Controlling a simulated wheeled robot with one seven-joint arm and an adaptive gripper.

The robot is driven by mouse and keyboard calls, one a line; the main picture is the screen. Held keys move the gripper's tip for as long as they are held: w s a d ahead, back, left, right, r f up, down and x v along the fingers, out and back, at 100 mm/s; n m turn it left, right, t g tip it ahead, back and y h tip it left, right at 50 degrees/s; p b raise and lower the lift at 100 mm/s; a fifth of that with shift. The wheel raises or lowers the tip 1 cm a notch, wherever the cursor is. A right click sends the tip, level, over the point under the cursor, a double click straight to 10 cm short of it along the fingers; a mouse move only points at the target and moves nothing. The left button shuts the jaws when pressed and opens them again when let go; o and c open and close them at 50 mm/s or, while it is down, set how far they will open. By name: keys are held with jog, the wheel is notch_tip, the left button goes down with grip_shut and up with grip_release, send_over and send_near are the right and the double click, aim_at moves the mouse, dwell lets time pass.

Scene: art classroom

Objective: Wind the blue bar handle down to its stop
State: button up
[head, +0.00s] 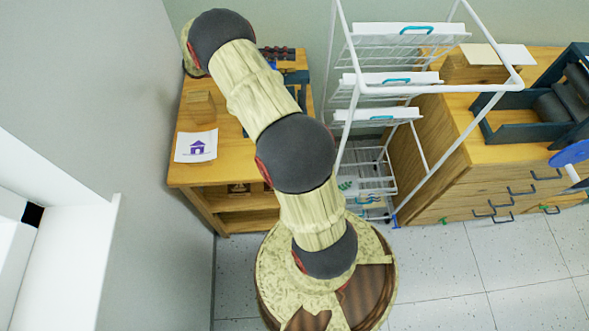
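On the wooden bench at the left, a dark blue device (297,77) shows partly behind my arm, with dark round parts (277,53) at its back. I cannot tell which part of it is a bar handle, or how far any handle is wound. My arm rises from the lower middle and reaches over the bench toward the back left. Its far end is hidden behind its own dark joint, and my gripper is not visible.
A dark blue roller press (520,128) with a blue wheel (570,153) stands on a drawer cabinet (450,192). Floor is clear lower right.

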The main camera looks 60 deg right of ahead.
jog(key=shift+f+b, duration=0.3)
jog(key=shift+b, duration=0.2)
